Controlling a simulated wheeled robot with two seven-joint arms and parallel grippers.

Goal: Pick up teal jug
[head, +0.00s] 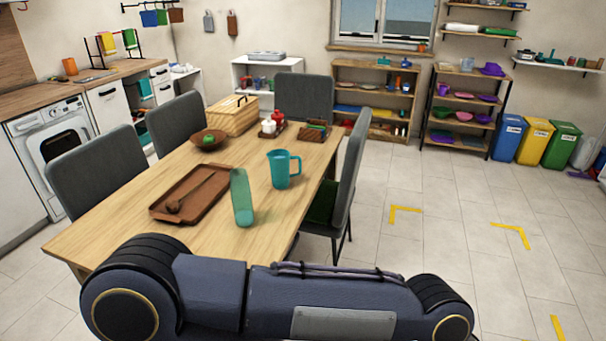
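The teal jug (279,170) stands upright on the wooden dining table (120,225), near its right edge. Its handle points to the right. A green translucent tumbler (241,198) stands in front and to the left of the jug, apart from it. One of my arms crosses the bottom of the head view, in front of the table's near edge. Neither gripper shows in this view.
A brown tray (163,211) with a ladle lies left of the tumbler. A grey chair (349,175) stands close at the table's right side. Floor at right is open.

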